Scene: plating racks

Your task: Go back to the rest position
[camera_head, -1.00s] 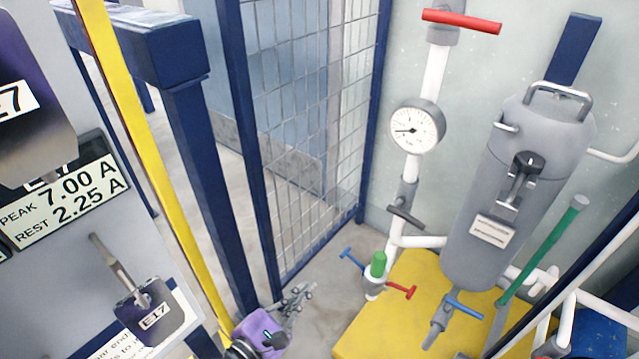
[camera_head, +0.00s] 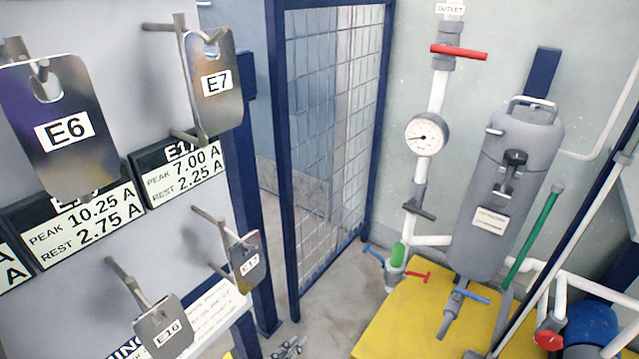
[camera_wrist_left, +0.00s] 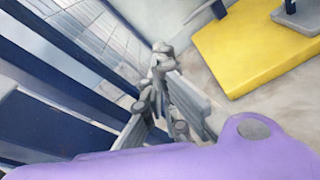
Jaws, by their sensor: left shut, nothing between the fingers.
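My left gripper (camera_head: 292,347) shows only as grey finger links at the bottom edge of the head view, over the floor. In the left wrist view, the left gripper (camera_wrist_left: 160,55) has its fingertips together with nothing between them. It points at the base of the blue mesh fence, and a purple part of my arm fills the bottom of that view. My right gripper is in neither view.
A panel at left carries hanging metal plates E6 (camera_head: 62,130), E7 (camera_head: 214,85) and E16 (camera_head: 163,328). A blue mesh fence (camera_head: 330,130) stands behind. A grey tank (camera_head: 505,190) stands over a yellow platform (camera_head: 405,310) at right. Floor between is bare.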

